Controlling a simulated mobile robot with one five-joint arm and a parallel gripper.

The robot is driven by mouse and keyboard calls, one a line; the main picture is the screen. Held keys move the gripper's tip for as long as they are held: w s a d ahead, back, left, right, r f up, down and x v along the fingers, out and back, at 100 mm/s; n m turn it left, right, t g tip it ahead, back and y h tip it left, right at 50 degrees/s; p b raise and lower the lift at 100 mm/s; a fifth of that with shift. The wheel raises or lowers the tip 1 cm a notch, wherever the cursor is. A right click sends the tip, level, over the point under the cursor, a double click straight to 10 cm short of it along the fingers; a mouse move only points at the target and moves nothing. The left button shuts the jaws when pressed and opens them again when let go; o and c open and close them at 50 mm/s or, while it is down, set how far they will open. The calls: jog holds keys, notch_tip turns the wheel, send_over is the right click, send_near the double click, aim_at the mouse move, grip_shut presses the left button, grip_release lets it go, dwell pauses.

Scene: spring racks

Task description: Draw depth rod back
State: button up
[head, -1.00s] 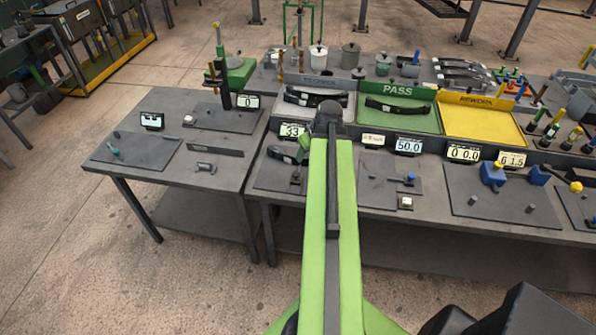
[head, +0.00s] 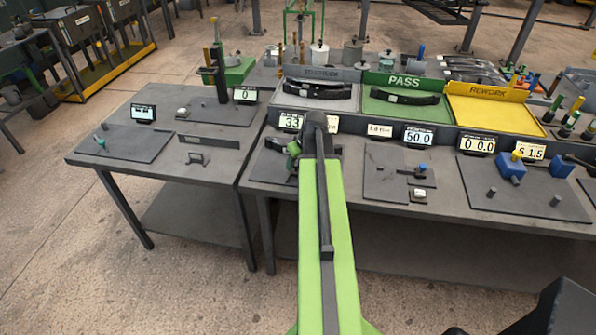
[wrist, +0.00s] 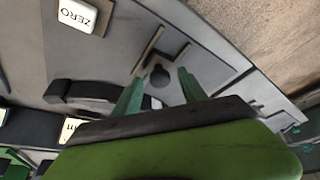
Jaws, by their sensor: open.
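In the wrist view my gripper (wrist: 159,78) is open, its two green fingers apart. A dark round knob (wrist: 159,75) shows between the fingertips, above a grey plate with a slotted bracket. I cannot tell whether the fingers touch it, nor for certain whether it is the depth rod's end. A curved dark part (wrist: 90,92) lies left of the fingers. In the head view my gripper (head: 293,152) is mostly hidden behind my dark wrist and green arm, over the station below the display reading 33 (head: 290,121).
A white ZERO button (wrist: 82,15) is at the wrist view's upper left. PASS (head: 393,81) and REWORK (head: 488,93) trays stand behind. Floor is open in front.

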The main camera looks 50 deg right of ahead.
jog(key=shift+c, duration=0.3)
grip_shut()
jog(key=shift+a, duration=0.1)
dwell(1.1)
